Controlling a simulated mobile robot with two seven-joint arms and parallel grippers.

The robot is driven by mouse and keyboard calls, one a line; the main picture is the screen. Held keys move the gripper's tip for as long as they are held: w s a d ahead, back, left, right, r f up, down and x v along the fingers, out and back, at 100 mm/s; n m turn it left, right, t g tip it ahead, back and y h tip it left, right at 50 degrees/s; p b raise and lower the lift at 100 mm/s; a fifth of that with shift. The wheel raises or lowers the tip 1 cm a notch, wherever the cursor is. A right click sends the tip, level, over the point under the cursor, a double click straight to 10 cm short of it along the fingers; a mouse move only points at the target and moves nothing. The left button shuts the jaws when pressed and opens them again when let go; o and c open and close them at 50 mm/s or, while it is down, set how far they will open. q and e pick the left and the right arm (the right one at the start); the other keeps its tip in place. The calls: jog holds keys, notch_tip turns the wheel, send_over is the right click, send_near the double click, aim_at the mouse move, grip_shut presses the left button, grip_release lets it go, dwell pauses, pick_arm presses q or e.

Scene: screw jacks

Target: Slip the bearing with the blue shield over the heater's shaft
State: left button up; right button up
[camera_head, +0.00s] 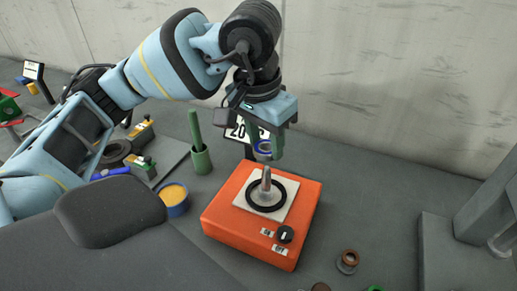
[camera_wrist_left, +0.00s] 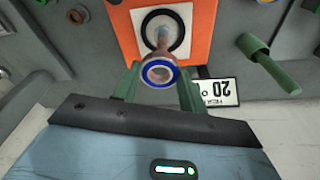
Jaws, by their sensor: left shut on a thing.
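The heater (camera_head: 225,217) is an orange box with a pale plate on top. Its grey shaft (camera_head: 266,180) stands upright inside a black ring on the plate; the shaft also shows in the left wrist view (camera_wrist_left: 163,37). My left gripper (camera_head: 264,150) is shut on the bearing with the blue shield (camera_head: 263,147) and holds it above the shaft, apart from it in the head view. In the left wrist view the blue-rimmed bearing (camera_wrist_left: 160,72) sits between the green fingers, partly overlapping the shaft's line. My right gripper is not in view.
A sign reading 20 (camera_head: 238,130) stands behind the heater. A green pestle-like tool in a cup (camera_head: 201,158) and a blue pot with yellow contents (camera_head: 174,198) stand to the left. A brown-topped ring (camera_head: 348,260) lies front right. A grey machine (camera_head: 470,235) stands at far right.

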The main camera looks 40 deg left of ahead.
aim_at(265, 168)
pick_arm(q)
jog(key=shift+w+a+r+m, duration=0.1)
jog(key=shift+w+r+m, duration=0.2)
jog(key=shift+w, duration=0.1)
jog(key=shift+s, duration=0.1)
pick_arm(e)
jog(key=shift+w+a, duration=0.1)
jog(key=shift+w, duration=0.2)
pick_arm(q)
jog(key=shift+s, duration=0.1)
